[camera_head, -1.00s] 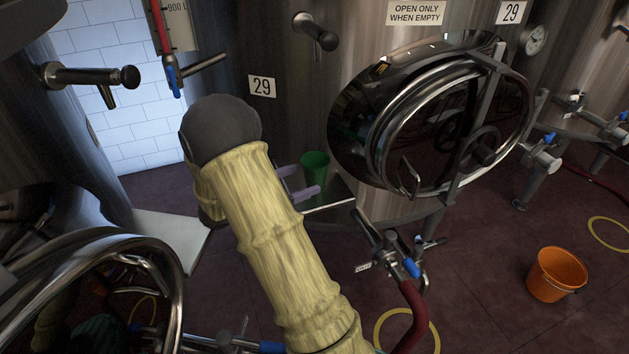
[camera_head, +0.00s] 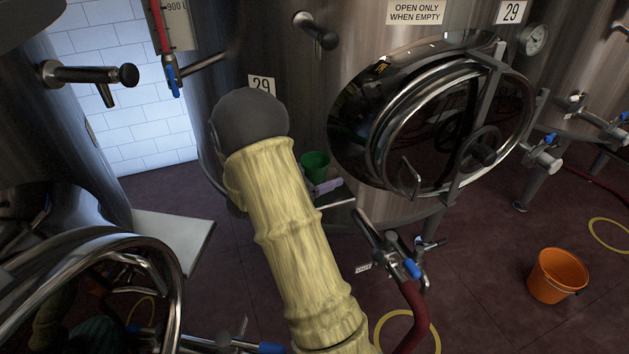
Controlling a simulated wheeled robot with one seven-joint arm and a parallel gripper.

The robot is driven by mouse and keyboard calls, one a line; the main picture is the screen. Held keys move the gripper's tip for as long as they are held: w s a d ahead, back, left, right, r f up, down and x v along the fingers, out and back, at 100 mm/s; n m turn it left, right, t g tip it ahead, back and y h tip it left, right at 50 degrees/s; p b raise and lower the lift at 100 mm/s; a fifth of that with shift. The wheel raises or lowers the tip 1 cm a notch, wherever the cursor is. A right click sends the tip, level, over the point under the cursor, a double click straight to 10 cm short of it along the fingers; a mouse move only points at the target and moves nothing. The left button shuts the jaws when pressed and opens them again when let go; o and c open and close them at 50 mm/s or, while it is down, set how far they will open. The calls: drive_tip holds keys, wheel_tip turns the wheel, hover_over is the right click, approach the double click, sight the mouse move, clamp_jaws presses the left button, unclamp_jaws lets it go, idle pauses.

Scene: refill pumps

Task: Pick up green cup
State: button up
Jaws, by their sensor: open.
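The green cup (camera_head: 315,164) stands at the foot of the large steel tank, just right of my yellow-sleeved arm. It looks upright, and its lower part is partly covered by my gripper. My gripper (camera_head: 321,180) shows only in part past the arm, with a purple finger in front of the cup's lower side. The jaws are open. My arm hides most of the gripper, so I cannot tell whether it touches the cup or whether the cup lies between the fingers.
A round tank door (camera_head: 440,125) bulges out to the right of the cup. A valve with blue handles (camera_head: 410,268) and a red hose stands below right. An orange bucket (camera_head: 557,275) is on the floor at right. A pale slab (camera_head: 175,240) lies at left.

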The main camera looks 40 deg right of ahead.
idle(0.4)
drive_tip(key=shift+a, duration=0.1)
drive_tip(key=c, duration=1.1)
wheel_tip(320, 180, up, 10)
drive_tip(key=shift+p, duration=1)
drive_tip(key=shift+w, duration=0.1)
